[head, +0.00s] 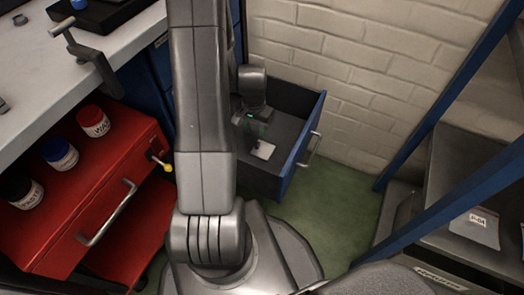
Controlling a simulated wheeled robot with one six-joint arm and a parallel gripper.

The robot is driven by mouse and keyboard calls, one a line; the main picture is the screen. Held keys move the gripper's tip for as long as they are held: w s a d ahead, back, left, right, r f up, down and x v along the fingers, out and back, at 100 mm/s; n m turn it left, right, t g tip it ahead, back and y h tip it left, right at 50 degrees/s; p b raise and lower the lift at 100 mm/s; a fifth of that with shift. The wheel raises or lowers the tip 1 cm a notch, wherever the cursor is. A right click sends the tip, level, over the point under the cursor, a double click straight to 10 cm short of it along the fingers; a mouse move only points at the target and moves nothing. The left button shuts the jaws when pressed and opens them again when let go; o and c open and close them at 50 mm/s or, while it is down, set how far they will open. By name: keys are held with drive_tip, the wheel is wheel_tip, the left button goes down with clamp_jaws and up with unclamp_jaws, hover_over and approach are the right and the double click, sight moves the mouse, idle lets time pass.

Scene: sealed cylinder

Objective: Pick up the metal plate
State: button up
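A small pale flat piece that looks like the metal plate (263,150) lies in the open blue drawer (297,156), on its dark floor near the front. My gripper (256,132) reaches down into the drawer, just above and behind the plate in the picture. Its fingers are small and dark, so I cannot tell whether they are open or shut, or whether they touch the plate. My arm hides the left part of the drawer.
A red cabinet (112,185) with several lidded jars stands at left, below a workbench (60,75) with a clamp (88,55). A brick wall (350,75) is behind the drawer. A blue-framed shelf (425,130) stands at right. Green floor (325,215) is clear between.

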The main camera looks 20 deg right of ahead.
sight(257, 143)
drive_tip(key=f+b, duration=0.1)
drive_tip(key=f, duration=0.3)
drive_tip(key=f+b, duration=0.1)
drive_tip(key=f, duration=0.2)
drive_tip(key=shift+s+d+b, duration=0.2)
drive_tip(key=shift+d+b, duration=0.1)
clamp_jaws()
